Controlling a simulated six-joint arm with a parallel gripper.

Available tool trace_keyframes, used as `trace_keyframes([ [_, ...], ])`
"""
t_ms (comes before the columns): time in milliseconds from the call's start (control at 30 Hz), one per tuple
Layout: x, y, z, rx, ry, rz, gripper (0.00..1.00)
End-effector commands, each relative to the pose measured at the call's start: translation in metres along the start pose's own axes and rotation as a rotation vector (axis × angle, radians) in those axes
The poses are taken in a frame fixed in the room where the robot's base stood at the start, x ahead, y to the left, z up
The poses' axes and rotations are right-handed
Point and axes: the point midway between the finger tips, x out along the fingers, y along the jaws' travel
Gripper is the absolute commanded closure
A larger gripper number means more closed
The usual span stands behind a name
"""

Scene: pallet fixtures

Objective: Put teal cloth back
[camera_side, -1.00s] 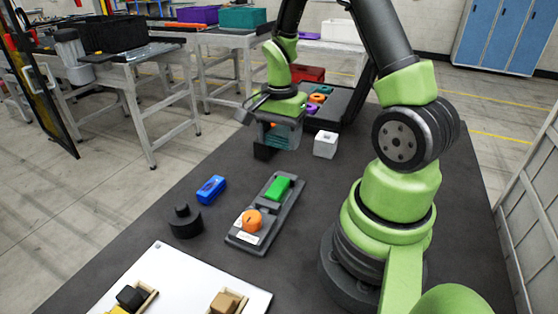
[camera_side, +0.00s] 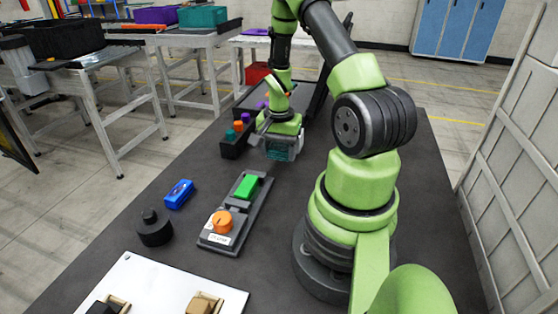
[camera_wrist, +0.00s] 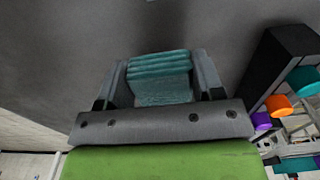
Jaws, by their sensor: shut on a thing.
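The teal cloth (camera_wrist: 160,80) is a folded, ribbed piece between the two fingers in the wrist view. My gripper (camera_side: 282,150) is shut on it and holds it over the dark table (camera_side: 330,205); the gap beneath it is hard to judge. In the wrist view, my gripper (camera_wrist: 160,75) has a grey finger on each side of the cloth.
A black box (camera_side: 232,150) with teal, orange and purple pieces stands left of my gripper. Nearer are a grey fixture (camera_side: 215,240) with green block and orange knob, a blue part (camera_side: 178,194), a black stepped cylinder (camera_side: 154,230) and a white board (camera_side: 150,285).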

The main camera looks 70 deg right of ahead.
Motion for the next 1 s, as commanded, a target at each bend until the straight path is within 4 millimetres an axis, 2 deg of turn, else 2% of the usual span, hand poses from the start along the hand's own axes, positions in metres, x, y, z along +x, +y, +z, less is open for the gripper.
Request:
trace_keyframes([
  [100, 0.02, 0.001, 0.001, 0.0, -0.004, 0.004, 0.61],
  [200, 0.03, 0.001, 0.001, -0.001, -0.002, 0.002, 0.61],
  [633, 0.036, 0.0, 0.001, 0.0, 0.0, 0.001, 0.61],
  [667, 0.035, 0.0, 0.001, 0.0, 0.0, 0.0, 0.32],
  [733, 0.035, 0.0, 0.001, 0.0, 0.0, 0.0, 0.16],
  [767, 0.035, 0.0, 0.001, 0.0, 0.0, 0.0, 0.14],
  [1000, 0.035, 0.0, 0.001, 0.001, 0.0, 0.001, 0.14],
])
